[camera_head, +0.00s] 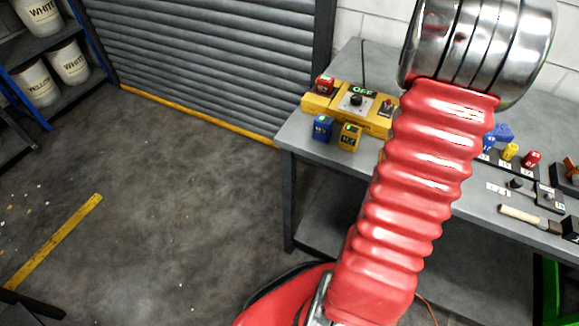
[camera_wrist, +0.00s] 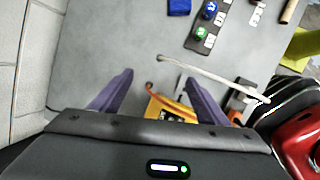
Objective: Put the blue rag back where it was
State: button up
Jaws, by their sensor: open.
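The blue rag (camera_head: 503,131) lies on the grey workbench (camera_head: 463,203), just behind the rack of coloured blocks and right of my arm in the head view. A flat blue patch at the top edge of the wrist view (camera_wrist: 179,6), next to the rack, looks like the same rag, cut off by the frame. My gripper (camera_wrist: 158,88) shows its two purple fingers spread, with no rag between them. It is over the bench, apart from the rag. My gripper is not seen in the head view, where my red arm hides part of the bench.
A rack of coloured blocks (camera_wrist: 196,42) stands near the rag. A pale rod (camera_wrist: 215,77) and a yellow item with an orange loop (camera_wrist: 168,108) lie by the fingers. A yellow box reading OFF (camera_head: 340,101) and a brush (camera_head: 522,216) are on the bench.

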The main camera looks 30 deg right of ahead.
jog(key=w+a+r+m+t, duration=0.1)
jog(key=w+a, duration=0.2)
jog(key=a, duration=0.7)
jog(key=w+a+r+m+t, duration=0.1)
jog(key=w+a+r, duration=0.1)
jog(key=a, duration=0.7)
jog(key=w+a+r+m+t, duration=0.1)
jog(key=w+a+m+t, duration=0.15)
jog(key=a, duration=0.75)
jog(key=s+a+f+m+y, duration=0.1)
jog(key=s+a+f, duration=0.1)
jog(key=a, duration=0.7)
jog(key=s+a+f+m+t+y, duration=0.1)
jog(key=s+a+f, duration=0.1)
jog(key=s+a, duration=0.3)
jog(key=s+a+f+m+t+y, duration=0.1)
jog(key=s+a, duration=0.3)
jog(key=a, duration=0.8)
jog(key=shift+a+f+m+y, duration=0.4)
jog(key=shift+f+m+y, duration=0.2)
jog(key=shift+f, duration=0.15)
jog(key=shift+c, duration=0.2)
